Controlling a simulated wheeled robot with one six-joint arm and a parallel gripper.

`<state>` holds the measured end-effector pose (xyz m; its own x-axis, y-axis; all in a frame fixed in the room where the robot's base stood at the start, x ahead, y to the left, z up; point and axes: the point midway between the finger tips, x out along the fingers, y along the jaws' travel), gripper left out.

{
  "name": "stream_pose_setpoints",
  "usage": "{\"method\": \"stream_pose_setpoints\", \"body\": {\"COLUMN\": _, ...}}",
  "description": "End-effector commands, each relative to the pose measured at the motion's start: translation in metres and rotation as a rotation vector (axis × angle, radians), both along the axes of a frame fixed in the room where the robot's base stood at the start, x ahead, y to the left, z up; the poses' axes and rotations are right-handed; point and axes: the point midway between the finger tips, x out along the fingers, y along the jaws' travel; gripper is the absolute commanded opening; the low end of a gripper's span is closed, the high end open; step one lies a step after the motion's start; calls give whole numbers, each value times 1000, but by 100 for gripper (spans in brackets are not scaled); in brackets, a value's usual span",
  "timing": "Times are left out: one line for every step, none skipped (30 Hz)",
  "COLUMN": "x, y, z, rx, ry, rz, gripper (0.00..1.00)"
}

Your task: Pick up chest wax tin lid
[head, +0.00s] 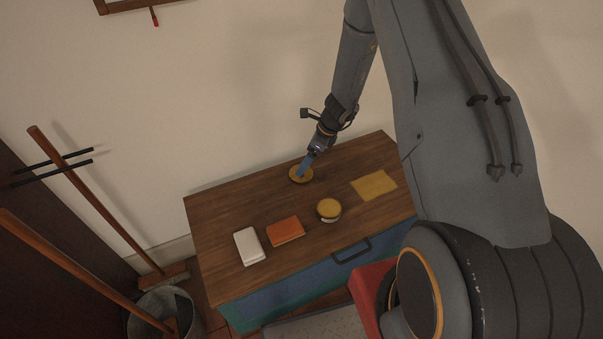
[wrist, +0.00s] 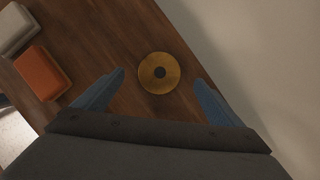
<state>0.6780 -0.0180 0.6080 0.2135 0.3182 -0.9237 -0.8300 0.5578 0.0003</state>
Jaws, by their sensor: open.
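A round gold-yellow disc (head: 296,175), which looks like the tin lid, lies flat near the back edge of the wooden chest top. In the wrist view the disc (wrist: 159,66) has a dark round spot at its centre. My gripper (head: 307,165) points down at it from above, its blue fingers overlapping the disc in the head view. In the wrist view the gripper (wrist: 160,79) is open and empty, with the disc between and slightly beyond the fingertips. Contact cannot be told. A short round tin (head: 329,208) with a gold top and pale side stands nearer the front.
On the chest top (head: 225,210) lie a white block (head: 249,246), an orange block (head: 285,231) and a flat yellow cloth or sheet (head: 374,185). A wall stands close behind. A bucket (head: 165,312) and wooden poles stand at left.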

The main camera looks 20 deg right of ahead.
Motion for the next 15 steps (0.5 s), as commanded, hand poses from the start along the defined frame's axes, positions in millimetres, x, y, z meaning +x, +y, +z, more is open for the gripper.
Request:
{"method": "stream_pose_setpoints", "body": {"x": 0, "y": 2, "z": -6, "rx": 0, "ry": 2, "rz": 0, "gripper": 90}}
{"method": "stream_pose_setpoints", "body": {"x": 0, "y": 3, "z": -9, "rx": 1, "ry": 3, "rz": 0, "gripper": 90}}
{"method": "stream_pose_setpoints", "body": {"x": 2, "y": 4, "z": -12, "rx": 0, "ry": 2, "rz": 1, "gripper": 90}}
{"method": "stream_pose_setpoints", "body": {"x": 2, "y": 5, "z": -14, "rx": 1, "ry": 1, "rz": 2, "gripper": 90}}
{"method": "stream_pose_setpoints", "body": {"x": 3, "y": 6, "z": -17, "rx": 0, "ry": 1, "rz": 3, "gripper": 90}}
{"method": "stream_pose_setpoints", "body": {"x": 3, "y": 6, "z": -19, "rx": 0, "ry": 1, "rz": 3, "gripper": 90}}
{"method": "stream_pose_setpoints", "body": {"x": 3, "y": 7, "z": -21, "rx": 0, "ry": 2, "rz": 4, "gripper": 90}}
{"method": "stream_pose_setpoints", "body": {"x": 4, "y": 7, "z": -23, "rx": 0, "ry": 1, "rz": 3, "gripper": 90}}
{"method": "stream_pose_setpoints", "body": {"x": 5, "y": 8, "z": -27, "rx": 0, "ry": 2, "rz": 3, "gripper": 90}}
{"method": "stream_pose_setpoints", "body": {"x": 5, "y": 9, "z": -30, "rx": 0, "ry": 2, "rz": 3, "gripper": 90}}
{"method": "stream_pose_setpoints", "body": {"x": 6, "y": 10, "z": -34, "rx": 0, "ry": 2, "rz": 3, "gripper": 90}}
{"method": "stream_pose_setpoints", "body": {"x": 7, "y": 12, "z": -39, "rx": 1, "ry": 3, "rz": 4, "gripper": 90}}
{"method": "stream_pose_setpoints", "body": {"x": 8, "y": 13, "z": -42, "rx": 0, "ry": 2, "rz": 5, "gripper": 90}}
{"method": "stream_pose_setpoints", "body": {"x": 8, "y": 13, "z": -46, "rx": 0, "ry": 2, "rz": 5, "gripper": 90}}
{"method": "stream_pose_setpoints", "body": {"x": 9, "y": 15, "z": -51, "rx": 0, "ry": 2, "rz": 6, "gripper": 90}}
